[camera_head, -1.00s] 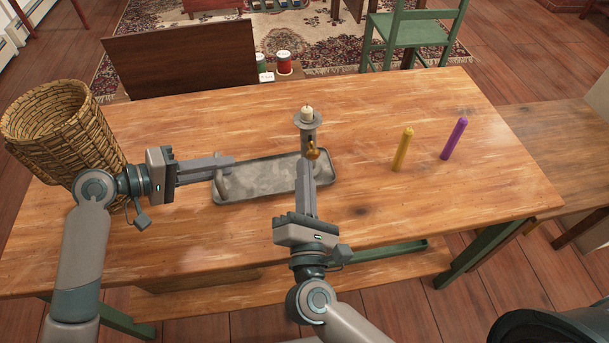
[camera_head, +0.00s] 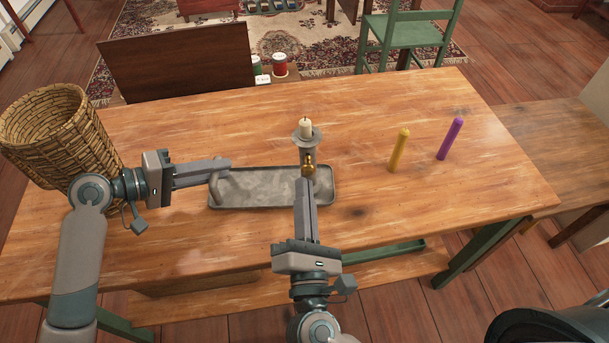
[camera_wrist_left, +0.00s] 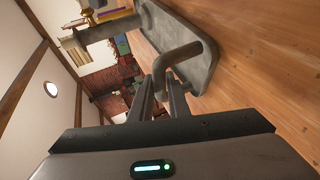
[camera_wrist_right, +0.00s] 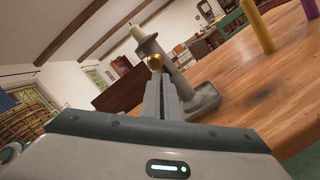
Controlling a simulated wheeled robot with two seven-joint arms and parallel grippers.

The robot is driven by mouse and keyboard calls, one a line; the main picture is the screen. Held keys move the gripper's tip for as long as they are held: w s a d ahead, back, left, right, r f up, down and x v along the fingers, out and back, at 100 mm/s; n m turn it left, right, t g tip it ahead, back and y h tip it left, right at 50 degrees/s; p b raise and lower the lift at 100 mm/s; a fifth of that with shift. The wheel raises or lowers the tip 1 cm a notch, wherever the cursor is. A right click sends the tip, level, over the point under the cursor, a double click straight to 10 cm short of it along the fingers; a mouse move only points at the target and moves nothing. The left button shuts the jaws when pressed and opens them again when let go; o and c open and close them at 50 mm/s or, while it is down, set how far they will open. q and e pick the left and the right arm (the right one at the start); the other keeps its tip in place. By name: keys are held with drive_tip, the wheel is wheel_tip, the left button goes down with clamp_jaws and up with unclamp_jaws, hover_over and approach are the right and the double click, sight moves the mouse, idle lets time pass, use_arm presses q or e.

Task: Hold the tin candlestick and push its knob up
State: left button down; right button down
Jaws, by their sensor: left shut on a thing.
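The tin candlestick has a long grey tray base (camera_head: 240,203), an upright column with a drip pan (camera_head: 306,137), and a cream candle (camera_head: 305,126) on top. It stands level on the table. A brass knob (camera_head: 309,163) sits on the column's near side. My left gripper (camera_head: 226,166) is shut on the candlestick's curved handle (camera_wrist_left: 178,54) at the tray's left end. My right gripper (camera_head: 305,180) is shut and empty, its fingertips just under the knob, which also shows in the right wrist view (camera_wrist_right: 155,62). I cannot tell whether they touch it.
A yellow candle (camera_head: 399,150) and a purple candle (camera_head: 450,139) stand upright to the right on the wooden table (camera_head: 440,205). A wicker basket (camera_head: 60,135) is at the far left, near my left arm. The table between the candlestick and the yellow candle is clear.

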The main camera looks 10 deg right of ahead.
use_arm(q)
drive_tip(key=shift+w+a+f, duration=0.2)
drive_tip(key=shift+a+f, duration=0.05)
drive_tip(key=shift+a, duration=0.05)
use_arm(e)
drive_tip(key=v, duration=0.4)
drive_tip(key=shift+d, duration=0.15)
use_arm(q)
drive_tip(key=shift+w+r, duration=0.1)
use_arm(e)
drive_tip(key=shift+s, duration=0.55)
use_arm(q)
drive_tip(key=c, duration=1.7)
unclamp_jaws()
drive_tip(key=shift+d, duration=0.1)
use_arm(e)
drive_tip(key=shift+a+f, duration=0.1)
drive_tip(key=shift+a, duration=0.1)
use_arm(q)
drive_tip(key=shift+o, duration=0.6)
drive_tip(key=shift+d, duration=0.1)
drive_tip(key=shift+s+r, duration=0.1)
drive_tip(key=shift+s, duration=0.1)
drive_tip(key=v, duration=1.2)
